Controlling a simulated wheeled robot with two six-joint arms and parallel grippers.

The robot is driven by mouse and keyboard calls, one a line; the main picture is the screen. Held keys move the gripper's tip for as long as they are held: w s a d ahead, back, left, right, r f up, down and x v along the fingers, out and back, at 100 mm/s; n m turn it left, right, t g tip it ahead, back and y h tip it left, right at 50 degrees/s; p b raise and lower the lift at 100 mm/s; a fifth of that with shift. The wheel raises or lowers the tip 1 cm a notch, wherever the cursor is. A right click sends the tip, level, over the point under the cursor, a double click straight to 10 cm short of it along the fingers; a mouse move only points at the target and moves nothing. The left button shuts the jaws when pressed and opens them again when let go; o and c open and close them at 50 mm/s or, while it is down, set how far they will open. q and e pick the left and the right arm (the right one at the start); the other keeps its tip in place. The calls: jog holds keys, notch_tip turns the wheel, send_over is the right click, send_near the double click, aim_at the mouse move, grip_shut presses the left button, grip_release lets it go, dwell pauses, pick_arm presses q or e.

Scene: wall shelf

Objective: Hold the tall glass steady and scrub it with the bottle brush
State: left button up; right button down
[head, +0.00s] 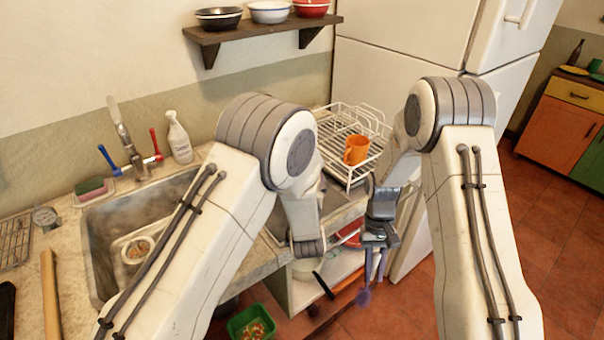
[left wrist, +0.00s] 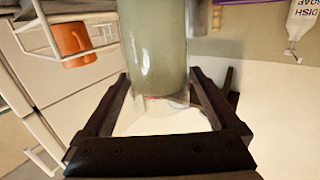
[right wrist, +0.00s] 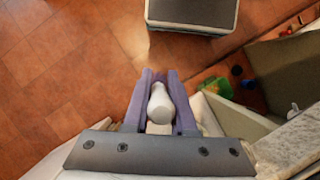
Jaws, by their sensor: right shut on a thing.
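The tall glass (left wrist: 155,45) is a greenish, cloudy cylinder in the left wrist view, which appears upside down. It stands between the dark fingers of my left gripper (left wrist: 158,82). The fingers are wide apart, close to its sides; I cannot tell whether they press on it. My right gripper (head: 375,260) points down beyond the counter's right edge. In the right wrist view its purple fingers (right wrist: 155,90) are shut on a white handle (right wrist: 160,105), apparently the brush's. Purple bristles (head: 363,297) show below it in the head view.
The sink (head: 100,225) is at the left. A dish rack (head: 335,125) with an orange mug (head: 356,150) stands at the back, by the fridge (head: 400,60). A soap bottle (head: 178,138) stands by the wall. Open shelving lies under the counter; a green bin (head: 240,325) is below.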

pick_arm(q)
jog(key=c, duration=1.3)
pick_arm(e)
jog(key=w+d+r+n+t+h, duration=0.1)
jog(key=w+d+r+n+t, duration=0.15)
jog(key=w+r+n, duration=0.6)
jog(key=w+d+r+n+t+h, duration=0.1)
jog(key=w+d+r+n+t, duration=0.2)
jog(key=r+n, duration=0.9)
jog(key=w+d+r+n+t+h, duration=0.2)
jog(key=w+r+n, duration=0.4)
jog(key=r, duration=0.9)
jog(key=w+a+r+n+y, duration=0.1)
jog(key=a+r+n, duration=0.1)
jog(key=a, duration=0.6)
jog(key=w+a+r+n+t+y, duration=0.1)
jog(key=a+r+n, duration=0.2)
jog(key=a, duration=0.5)
jog(key=w+a+r+n+y, duration=0.1)
jog(key=a+r+n+y, duration=0.1)
jog(key=a, duration=0.7)
jog(key=shift+r+n, duration=0.5)
jog(key=shift+n, duration=0.75)
jog(key=shift+w+t, duration=0.1)
jog(key=shift+t, duration=0.15)
